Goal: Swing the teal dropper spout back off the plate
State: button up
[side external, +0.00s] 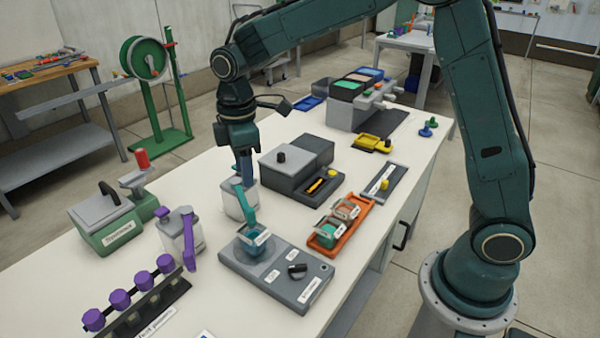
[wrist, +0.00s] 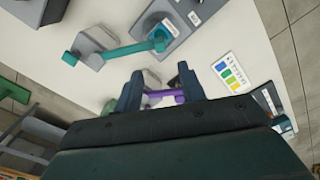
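The teal dropper spout (side external: 247,207) slopes from the top of its pale bottle (side external: 232,207) to over the round plate (side external: 262,249) on the grey unit. In the wrist view, the teal spout (wrist: 128,49) lies ahead of the fingertips, outside the gap, its free end over the plate. My gripper (wrist: 160,80) is open and empty. In the side view my gripper (side external: 246,178) points down at the bottle's top and overlaps the spout's upper end; contact cannot be told there.
A purple-spouted bottle (side external: 184,235) stands at left; its purple spout (wrist: 165,96) shows between my fingers, apparently lower. The grey unit has a black knob (side external: 297,269). A dark grey box (side external: 290,165) stands behind, an orange tray (side external: 341,228) to the right. Purple knobs (side external: 120,298) stand front left.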

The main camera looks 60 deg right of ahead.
aim_at(249, 209)
notch_tip(249, 209, down, 10)
jog(key=shift+r, duration=0.1)
dwell(0.4)
grip_shut()
